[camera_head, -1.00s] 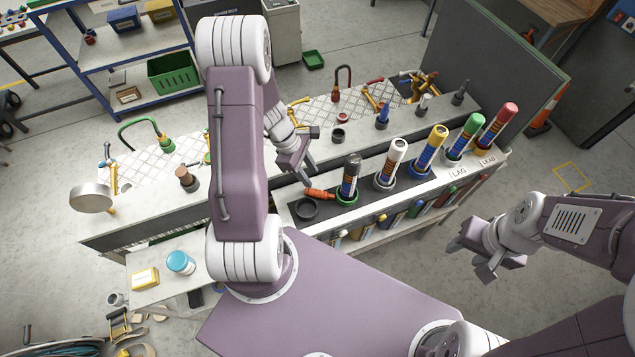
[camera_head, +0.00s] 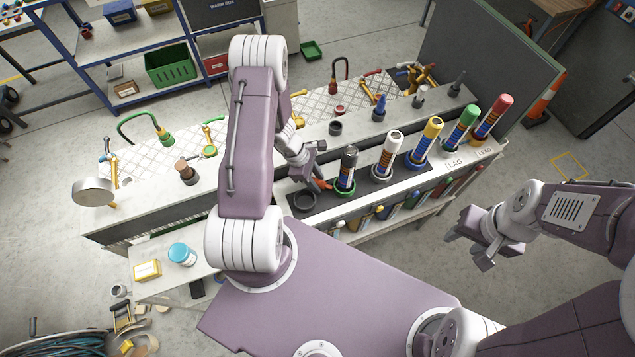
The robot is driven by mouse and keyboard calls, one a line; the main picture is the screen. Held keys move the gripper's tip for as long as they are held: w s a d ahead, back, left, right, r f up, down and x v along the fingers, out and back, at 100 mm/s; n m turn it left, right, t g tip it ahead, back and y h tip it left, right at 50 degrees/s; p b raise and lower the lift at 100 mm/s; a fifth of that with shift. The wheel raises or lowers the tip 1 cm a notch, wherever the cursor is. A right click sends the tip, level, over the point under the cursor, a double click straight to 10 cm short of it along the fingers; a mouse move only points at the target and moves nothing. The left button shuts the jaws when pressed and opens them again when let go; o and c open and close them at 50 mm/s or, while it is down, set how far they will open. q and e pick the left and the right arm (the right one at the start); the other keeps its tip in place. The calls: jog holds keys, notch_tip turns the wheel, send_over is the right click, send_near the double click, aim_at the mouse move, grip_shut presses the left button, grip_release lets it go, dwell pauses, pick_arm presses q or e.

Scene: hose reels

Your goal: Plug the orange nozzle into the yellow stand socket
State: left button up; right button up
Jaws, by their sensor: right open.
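The orange nozzle (camera_head: 322,185) shows as a small orange piece beside the tube with the black top, near an empty dark ring (camera_head: 305,201). My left gripper (camera_head: 316,175) is right at the nozzle, with its fingers partly covering it. I cannot tell whether they are closed on it. Yellow fittings stand on the back ledge, one at the far end (camera_head: 416,77) and another (camera_head: 370,88) left of it. I cannot tell which holds the yellow stand socket. My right gripper (camera_head: 468,242) is open and empty, over the floor right of the bench.
Tubes with black (camera_head: 347,170), white (camera_head: 387,156), yellow (camera_head: 427,142), green (camera_head: 460,128) and red (camera_head: 493,117) tops stand in a row right of my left gripper. A grey panel (camera_head: 487,70) closes the bench's far end. A blue jar (camera_head: 182,255) stands at the lower left.

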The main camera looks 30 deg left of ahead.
aim_at(322, 182)
pick_arm(q)
grip_shut()
dwell(0.3)
jog(key=shift+r, duration=0.5)
notch_tip(322, 182, up, 3)
jog(key=shift+a+f, duration=0.1)
jog(key=s+a+r+b, duration=0.1)
jog(key=s+a+r, duration=0.2)
jog(key=a+r, duration=0.4)
jog(key=shift+s+a+r, duration=0.15)
jog(key=shift+s+a, duration=0.1)
jog(key=shift+a, duration=1.75)
